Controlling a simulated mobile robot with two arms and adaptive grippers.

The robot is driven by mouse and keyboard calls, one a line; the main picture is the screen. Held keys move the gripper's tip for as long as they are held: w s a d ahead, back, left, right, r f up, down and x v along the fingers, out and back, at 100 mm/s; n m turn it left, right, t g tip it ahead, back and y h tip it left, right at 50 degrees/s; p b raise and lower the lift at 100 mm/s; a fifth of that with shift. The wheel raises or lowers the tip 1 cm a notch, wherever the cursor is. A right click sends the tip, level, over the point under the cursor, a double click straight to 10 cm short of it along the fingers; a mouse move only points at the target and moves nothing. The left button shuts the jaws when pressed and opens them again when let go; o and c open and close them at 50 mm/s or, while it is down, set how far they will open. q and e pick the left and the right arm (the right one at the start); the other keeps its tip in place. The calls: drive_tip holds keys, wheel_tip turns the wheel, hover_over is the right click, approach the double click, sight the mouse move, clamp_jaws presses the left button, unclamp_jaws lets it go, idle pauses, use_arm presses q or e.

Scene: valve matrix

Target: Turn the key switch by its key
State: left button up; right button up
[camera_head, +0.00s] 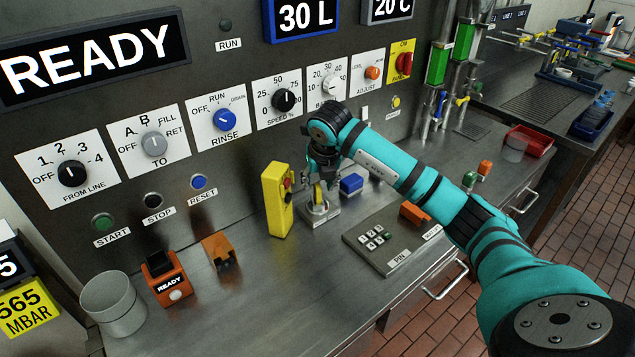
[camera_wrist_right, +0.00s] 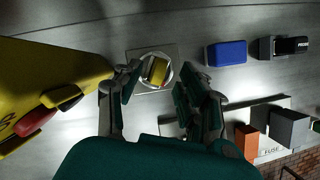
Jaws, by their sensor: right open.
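The key switch (camera_head: 321,215) is a silver square plate with a round collar on the counter. Its yellow key (camera_head: 318,199) stands up from the collar. In the right wrist view the key (camera_wrist_right: 157,70) shows as a yellow block inside the ring on the plate (camera_wrist_right: 145,88). My right gripper (camera_head: 322,181) is above the switch. In the right wrist view its two dark fingers (camera_wrist_right: 160,88) are spread apart, one on each side of the key, with visible gaps. Contact with the key does not show. My left gripper is in neither view.
A yellow box with buttons (camera_head: 278,200) stands close left of the switch. A blue block (camera_head: 351,184) lies behind it to the right. A keypad panel (camera_head: 372,242) is in front right. The knob panel (camera_head: 222,119) rises behind. Bare counter (camera_head: 285,290) lies in front.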

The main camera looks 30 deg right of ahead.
drive_tip(key=shift+x, duration=1.35)
drive_tip(key=shift+c, duration=0.2)
clamp_jaws()
drive_tip(key=m+h, duration=0.1)
drive_tip(key=m, duration=0.2)
drive_tip(key=shift+a+r, duration=0.1)
drive_tip(key=shift+m+g, duration=0.4)
drive_tip(key=shift+m, duration=0.4)
